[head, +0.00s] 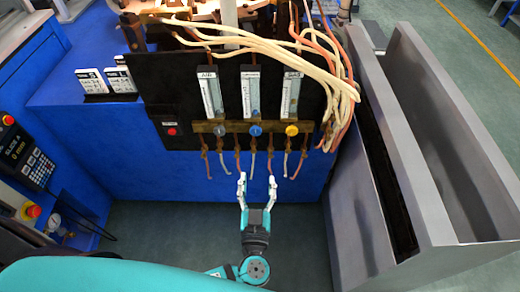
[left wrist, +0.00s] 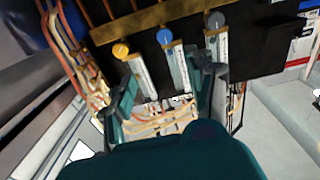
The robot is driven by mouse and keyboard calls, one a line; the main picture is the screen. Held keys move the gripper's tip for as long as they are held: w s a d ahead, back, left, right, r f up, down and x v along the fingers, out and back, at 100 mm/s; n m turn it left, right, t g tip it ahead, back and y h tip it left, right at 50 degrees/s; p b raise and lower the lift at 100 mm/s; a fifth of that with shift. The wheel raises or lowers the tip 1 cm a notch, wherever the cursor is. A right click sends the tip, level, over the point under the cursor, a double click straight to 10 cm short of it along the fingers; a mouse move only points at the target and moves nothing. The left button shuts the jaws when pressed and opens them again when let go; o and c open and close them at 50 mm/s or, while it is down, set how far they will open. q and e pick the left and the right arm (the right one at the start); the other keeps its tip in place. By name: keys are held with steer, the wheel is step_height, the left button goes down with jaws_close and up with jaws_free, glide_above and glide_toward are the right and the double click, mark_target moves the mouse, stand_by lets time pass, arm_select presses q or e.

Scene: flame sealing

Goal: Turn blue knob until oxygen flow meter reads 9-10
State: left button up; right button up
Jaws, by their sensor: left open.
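The blue knob (head: 256,130) sits at the foot of the middle flow meter (head: 250,95) on a black panel. The blue knob (left wrist: 165,36) also shows in the left wrist view, which sees the panel inverted. The meter's reading is too small to tell. My left gripper (head: 257,180) is open and empty, below the blue knob in the head view and apart from it. In the left wrist view its fingers (left wrist: 167,78) stand apart, with the middle meter between them. My right gripper is not in view.
A grey knob (head: 220,131) and a yellow knob (head: 291,130) flank the blue one, each under its own meter. Thin hoses hang below the brass bar. Pale hoses (head: 335,80) loop at the right. A grey metal cabinet (head: 350,215) stands at the right.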

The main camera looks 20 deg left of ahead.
arm_select(q)
glide_toward(255, 132)
steer(key=x, duration=0.8)
steer(key=shift+w+b, duration=0.25)
steer(key=shift+b, duration=0.15)
steer(key=shift+w+a, duration=0.1)
steer(key=shift+w, duration=0.3)
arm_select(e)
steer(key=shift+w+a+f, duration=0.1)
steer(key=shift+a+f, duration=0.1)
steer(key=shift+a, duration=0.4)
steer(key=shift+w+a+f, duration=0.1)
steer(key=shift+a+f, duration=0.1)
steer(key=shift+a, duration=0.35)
